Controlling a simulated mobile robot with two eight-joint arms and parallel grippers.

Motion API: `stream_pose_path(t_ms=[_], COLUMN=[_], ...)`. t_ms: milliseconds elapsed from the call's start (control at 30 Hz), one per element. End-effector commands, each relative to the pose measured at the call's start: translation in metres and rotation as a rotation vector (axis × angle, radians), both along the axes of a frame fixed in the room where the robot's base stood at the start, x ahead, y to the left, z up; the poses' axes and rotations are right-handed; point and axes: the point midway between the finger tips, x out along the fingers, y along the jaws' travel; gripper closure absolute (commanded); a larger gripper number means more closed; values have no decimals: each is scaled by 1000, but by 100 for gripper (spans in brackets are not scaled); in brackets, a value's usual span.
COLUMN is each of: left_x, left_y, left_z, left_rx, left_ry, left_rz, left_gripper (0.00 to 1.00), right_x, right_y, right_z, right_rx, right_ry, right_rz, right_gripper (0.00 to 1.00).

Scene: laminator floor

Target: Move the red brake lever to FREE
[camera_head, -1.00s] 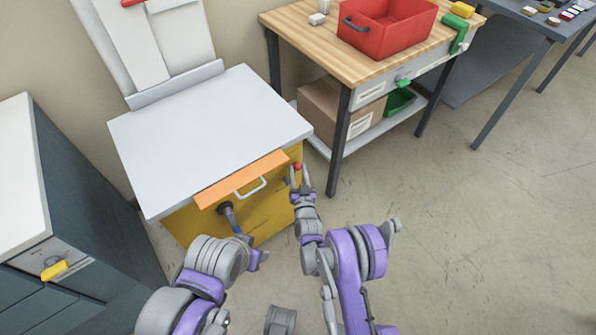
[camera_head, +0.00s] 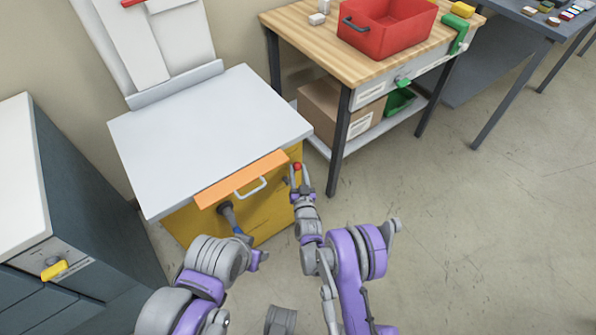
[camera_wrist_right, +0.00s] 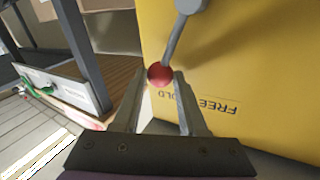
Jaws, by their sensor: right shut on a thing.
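The brake lever has a red ball knob (camera_head: 297,167) at the right side of the yellow cabinet (camera_head: 255,229). In the right wrist view the grey lever rod (camera_wrist_right: 176,38) runs from a pivot at the top down to the red knob (camera_wrist_right: 160,75). The knob is over the HOLD label, whose first letters are covered. The FREE label (camera_wrist_right: 217,106) is to its right, upside down. My right gripper (camera_head: 297,170) is shut on the red knob, one finger on each side. My left arm is in front of the cabinet; its fingertips are not clearly visible.
An orange drawer front (camera_head: 241,180) with a white handle sticks out under the grey top (camera_head: 210,135). A wooden workbench (camera_head: 325,50) with a red bin (camera_head: 388,25) stands to the right. A dark cabinet (camera_head: 90,200) stands at left. The floor at right is clear.

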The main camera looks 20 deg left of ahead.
Motion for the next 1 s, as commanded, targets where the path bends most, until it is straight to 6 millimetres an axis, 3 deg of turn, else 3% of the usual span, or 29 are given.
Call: stream_pose_path(t_ms=[367,1000], left_x=[0,7], left_y=[0,0], left_z=[-9,-76], left_rx=[0,0], left_ry=[3,25], left_rz=[0,0], left_gripper=[50,50], right_x=[-4,-36], right_y=[2,28], right_z=[-1,-3], right_rx=[-32,-344], right_ry=[-41,-443], right_rz=[0,-1], right_gripper=[100,100])
